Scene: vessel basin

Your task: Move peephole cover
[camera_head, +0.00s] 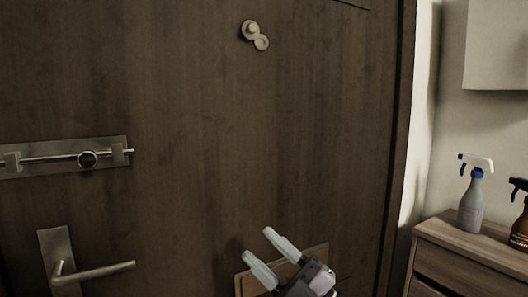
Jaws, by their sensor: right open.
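The peephole cover (261,42) is a small light disc on the upper part of the dark wooden door (205,120). It sits at the lower right of the round peephole mount (251,29) and touches or overlaps it. My right gripper (267,249) is at the bottom centre, well below the cover. Its two pale fingers are apart with nothing between them. My left gripper is not in view.
A sliding bolt (70,157) and a lever handle (95,272) stick out from the door at left. A plate (245,284) lies behind my right gripper. At right, a wooden cabinet (470,245) holds a grey spray bottle (471,205) and a brown bottle (520,225). The door's middle is clear.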

